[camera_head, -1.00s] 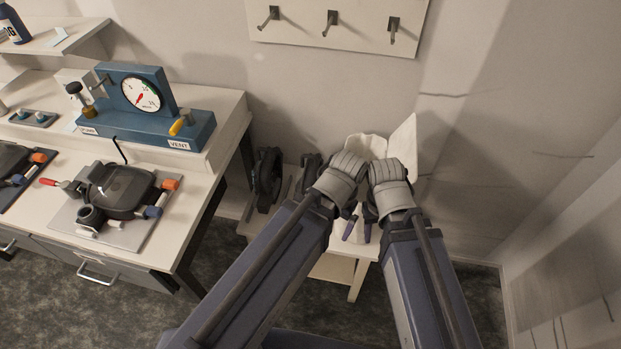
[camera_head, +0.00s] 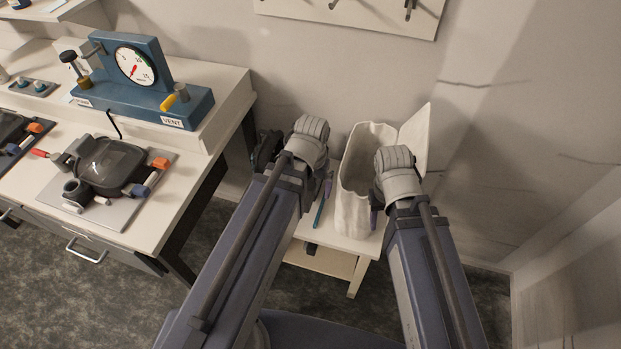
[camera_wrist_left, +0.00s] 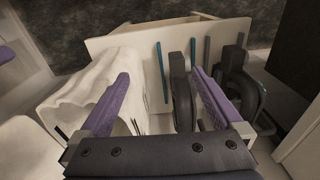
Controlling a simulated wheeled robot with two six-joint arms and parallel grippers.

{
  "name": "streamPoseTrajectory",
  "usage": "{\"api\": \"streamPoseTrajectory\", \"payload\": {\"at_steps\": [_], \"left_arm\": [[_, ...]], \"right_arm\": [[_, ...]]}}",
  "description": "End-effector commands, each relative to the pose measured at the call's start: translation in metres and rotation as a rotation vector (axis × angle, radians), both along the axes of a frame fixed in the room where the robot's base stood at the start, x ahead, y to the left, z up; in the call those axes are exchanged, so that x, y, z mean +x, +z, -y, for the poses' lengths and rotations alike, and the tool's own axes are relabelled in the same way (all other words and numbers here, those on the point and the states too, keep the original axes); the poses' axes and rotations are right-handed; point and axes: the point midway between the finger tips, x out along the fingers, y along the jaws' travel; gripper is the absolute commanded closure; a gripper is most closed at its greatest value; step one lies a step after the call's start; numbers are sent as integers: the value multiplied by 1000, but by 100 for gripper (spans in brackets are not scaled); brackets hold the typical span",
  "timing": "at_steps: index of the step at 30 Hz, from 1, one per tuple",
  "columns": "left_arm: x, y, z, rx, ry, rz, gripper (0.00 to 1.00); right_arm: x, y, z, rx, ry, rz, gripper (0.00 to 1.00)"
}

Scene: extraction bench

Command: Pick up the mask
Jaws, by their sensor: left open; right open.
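A dark-visored piece with round ports (camera_head: 108,165) lies on a grey plate on the bench; it looks like a mask, but I cannot be sure. Two black rounded pieces stand upright on the small table, one (camera_wrist_left: 181,90) between my left fingers and another (camera_wrist_left: 236,88) right of them; what they are is unclear. My left gripper (camera_wrist_left: 160,100) is open and empty above the small table, with a white bag (camera_wrist_left: 95,90) by its left finger. In the head view it is largely hidden by its arm (camera_head: 308,150). My right gripper (camera_head: 375,208) is open beside the bag.
The small white table (camera_head: 358,247) holds the bag and thin teal and grey sticks. The bench (camera_head: 190,185) with a blue gauge stand (camera_head: 150,95) is at the left. A hook board (camera_head: 355,14) hangs above. The wall closes the right side.

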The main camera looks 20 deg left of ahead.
Motion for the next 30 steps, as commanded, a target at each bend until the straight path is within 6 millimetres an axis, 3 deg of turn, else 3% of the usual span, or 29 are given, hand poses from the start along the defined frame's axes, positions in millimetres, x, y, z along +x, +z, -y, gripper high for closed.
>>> {"api": "streamPoseTrajectory", "payload": {"at_steps": [3, 9, 12, 16, 21, 30], "left_arm": [[43, -15, -25, -12, 86, 75, 0], [127, -7, -42, -9, 183, 240, 0], [153, -3, -45, -9, 209, 297, 0], [167, 0, -46, -9, 225, 334, 0], [170, 0, -46, -9, 228, 342, 0], [177, -24, -47, -10, 227, 340, 0]], "right_arm": [[0, -16, 0, 0, 0, 0, 50], [0, -16, 0, 0, 0, 0, 50], [0, -16, 0, 0, 0, 0, 50], [0, -16, 0, 0, 0, 0, 50], [0, -17, 0, 0, 0, 0, 50], [0, -41, 0, 0, 0, 0, 50]]}}
